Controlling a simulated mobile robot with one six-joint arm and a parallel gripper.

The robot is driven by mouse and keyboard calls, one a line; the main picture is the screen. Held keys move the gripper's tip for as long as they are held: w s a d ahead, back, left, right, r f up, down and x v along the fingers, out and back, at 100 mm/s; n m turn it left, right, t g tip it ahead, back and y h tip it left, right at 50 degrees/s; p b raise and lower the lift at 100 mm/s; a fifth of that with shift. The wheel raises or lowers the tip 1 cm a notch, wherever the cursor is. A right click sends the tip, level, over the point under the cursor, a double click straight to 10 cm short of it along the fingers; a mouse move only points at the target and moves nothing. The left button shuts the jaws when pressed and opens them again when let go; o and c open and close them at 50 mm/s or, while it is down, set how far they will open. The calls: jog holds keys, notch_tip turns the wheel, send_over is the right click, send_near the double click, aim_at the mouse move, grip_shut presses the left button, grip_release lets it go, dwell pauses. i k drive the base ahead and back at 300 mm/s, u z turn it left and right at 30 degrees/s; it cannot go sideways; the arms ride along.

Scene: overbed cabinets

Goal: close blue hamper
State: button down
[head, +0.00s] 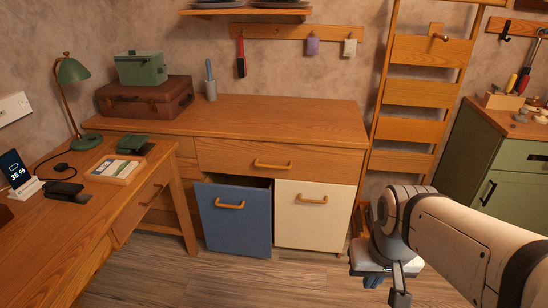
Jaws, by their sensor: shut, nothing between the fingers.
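The blue hamper (235,228) is a tilt-out front low in the wooden cabinet (270,120). Its top edge leans out from the cabinet, and a dark gap (245,182) shows behind it. A wooden bar handle (229,205) sits near its top. My gripper (399,297) is at the bottom of the head view, to the right of the hamper and well apart from it. It is shut and holds nothing; part of it is hard to make out against my wrist.
A cream hamper front (307,212) beside the blue one sits flush. A wooden drawer (275,162) above is shut. A desk (60,215) stands close on the left. A ladder shelf (415,95) and a green cabinet (505,165) are on the right. The floor (240,285) in front is clear.

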aim_at(235, 211)
jog(key=i, duration=1)
